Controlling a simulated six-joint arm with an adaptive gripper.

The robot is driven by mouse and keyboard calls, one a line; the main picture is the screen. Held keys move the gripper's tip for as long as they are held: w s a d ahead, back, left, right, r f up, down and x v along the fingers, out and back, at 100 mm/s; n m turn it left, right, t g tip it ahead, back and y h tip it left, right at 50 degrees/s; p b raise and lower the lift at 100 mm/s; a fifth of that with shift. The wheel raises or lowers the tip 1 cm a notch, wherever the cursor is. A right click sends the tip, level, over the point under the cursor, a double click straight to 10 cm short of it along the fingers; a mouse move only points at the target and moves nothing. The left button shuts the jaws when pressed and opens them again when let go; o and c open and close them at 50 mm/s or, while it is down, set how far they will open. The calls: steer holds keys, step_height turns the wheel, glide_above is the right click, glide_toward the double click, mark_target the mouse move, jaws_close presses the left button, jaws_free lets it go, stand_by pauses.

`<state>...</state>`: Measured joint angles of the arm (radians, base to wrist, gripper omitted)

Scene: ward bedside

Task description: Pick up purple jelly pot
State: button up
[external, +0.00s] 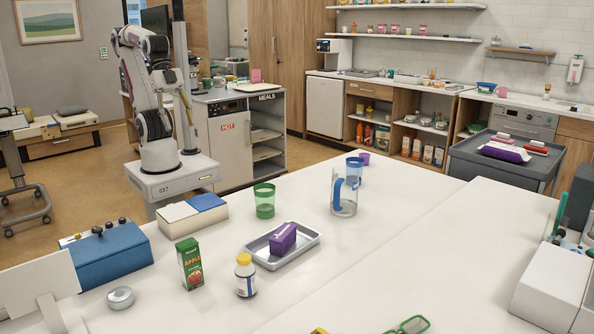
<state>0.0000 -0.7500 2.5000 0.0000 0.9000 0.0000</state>
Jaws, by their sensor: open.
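A small purple pot (364,158) stands on the white table behind the clear jug, near the table's far edge; it looks like the jelly pot. A purple carton-like block (283,238) lies in a grey metal tray (299,253) nearer the middle. My arm stands folded upright on its pedestal beyond the table's far left edge. My gripper (164,92) is small in the picture, open, high above the pedestal and well away from the purple pot. Its fingers are hard to make out.
A clear jug with a blue handle (345,195) and a blue cup (354,170) stand close by the purple pot. A green cup (264,201), juice carton (190,264), capped bottle (245,276) and blue-and-white box (193,215) stand further left. The table's right middle is clear.

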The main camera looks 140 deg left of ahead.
steer(key=shift+o, duration=1.1)
steer(key=shift+a, duration=0.15)
